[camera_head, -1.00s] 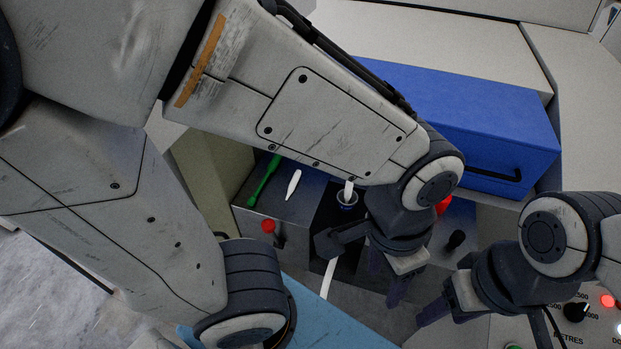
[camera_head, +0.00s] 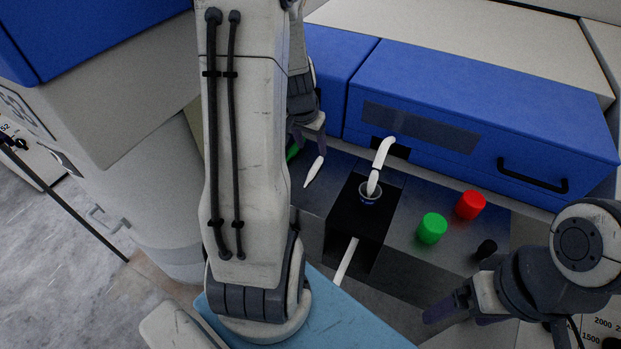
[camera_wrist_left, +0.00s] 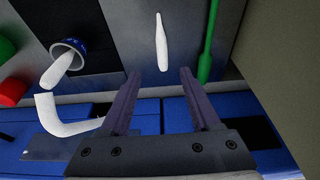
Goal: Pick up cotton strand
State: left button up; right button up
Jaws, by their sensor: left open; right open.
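A short white tapered strand piece (camera_head: 314,172) lies on the grey machine top, left of the black block. In the left wrist view the piece (camera_wrist_left: 161,38) lines up with the gap between my fingers. My left gripper (camera_wrist_left: 158,75) is open and empty near its thicker end; the height between them is unclear. In the head view my left gripper (camera_head: 309,138) is partly hidden by my arm. My right gripper (camera_head: 445,308) is open and empty at lower right.
A long green tool (camera_wrist_left: 209,40) lies beside the white piece. Green (camera_head: 432,228) and red (camera_head: 470,205) buttons and a black knob (camera_head: 486,249) stand right of the cup. The blue machine cover (camera_head: 480,120) rises behind.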

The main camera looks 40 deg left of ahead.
pick_arm(q)
send_over(313, 169)
jog(key=s, duration=0.1)
notch_tip(313, 169, down, 5)
jog(key=shift+f+b, duration=0.15)
jog(key=shift+b, duration=0.25)
jog(key=x, duration=0.1)
jog(key=b+x, duration=0.1)
jog(key=x, duration=0.1)
jog(key=s+b+x, duration=0.1)
jog(key=shift+w+d+f, duration=0.15)
jog(key=shift+d+f, duration=0.1)
jog(key=shift+f, duration=0.1)
jog(key=shift+w+f, duration=0.15)
jog(key=shift+f, duration=0.15)
grip_shut()
